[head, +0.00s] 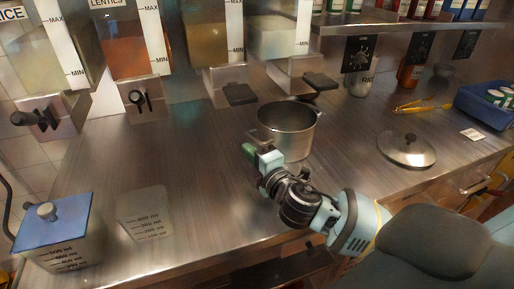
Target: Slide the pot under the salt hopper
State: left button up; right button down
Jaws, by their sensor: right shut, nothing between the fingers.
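The pot (290,138) is a steel, open-topped vessel standing upright on the metal counter. Hoppers line the back. The rightmost one, with whitish contents (285,38), has its label cut off, so I cannot read whether it is salt. Its steel outlet and black lever (320,81) are behind the pot. The pot stands in front of this outlet, towards the counter's front. My right gripper (255,152) is shut and empty at the pot's lower left side, very close; I cannot tell whether it touches. My left gripper is not in view.
A lid (406,149) lies right of the pot. Yellow tongs (423,107) and a blue crate (487,105) are farther right. A measuring cup (146,215) and a blue-lidded container (54,232) stand at the left front. The counter left of the pot is clear.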

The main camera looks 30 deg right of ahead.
aim_at(270, 141)
jog(key=shift+w+d, duration=0.15)
jog(key=shift+d, duration=1.05)
jog(key=d, duration=0.2)
jog(key=w+d, duration=0.1)
jog(key=d, duration=0.1)
jog(key=shift+d+p, duration=0.25)
jog(key=shift+p, duration=0.05)
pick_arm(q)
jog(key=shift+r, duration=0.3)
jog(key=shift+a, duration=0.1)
pick_arm(e)
jog(key=shift+a, duration=0.1)
